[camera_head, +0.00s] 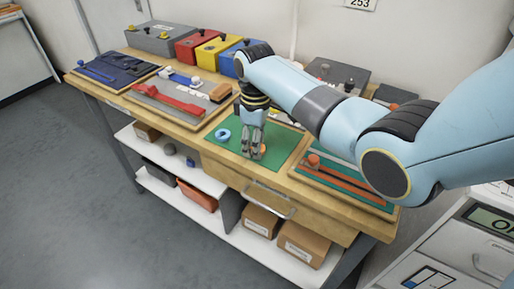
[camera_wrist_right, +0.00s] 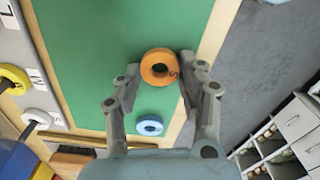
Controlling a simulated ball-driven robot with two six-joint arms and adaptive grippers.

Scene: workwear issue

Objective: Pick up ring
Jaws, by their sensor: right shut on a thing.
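An orange ring (camera_wrist_right: 147,73) marked with a letter lies at the green mat (camera_wrist_right: 90,40) and sits between the fingertips of my right gripper (camera_wrist_right: 160,72). In the head view the orange ring (camera_head: 262,149) is partly covered by the fingers of my right gripper (camera_head: 253,152), which points down at the mat (camera_head: 280,150). The gripper is shut on the orange ring; whether the ring is clear of the mat I cannot tell. A blue ring (camera_head: 222,135) lies on the mat to the left; it also shows in the wrist view (camera_wrist_right: 141,126). My left gripper is not in view.
The wooden workbench (camera_head: 225,160) holds a grey tray with red tools (camera_head: 170,98), a dark tray with blue tools (camera_head: 105,70) and a tray with orange tools (camera_head: 345,180). Red (camera_head: 186,50), yellow (camera_head: 210,54) and other boxes stand along the wall. A drawer handle (camera_head: 268,200) projects in front.

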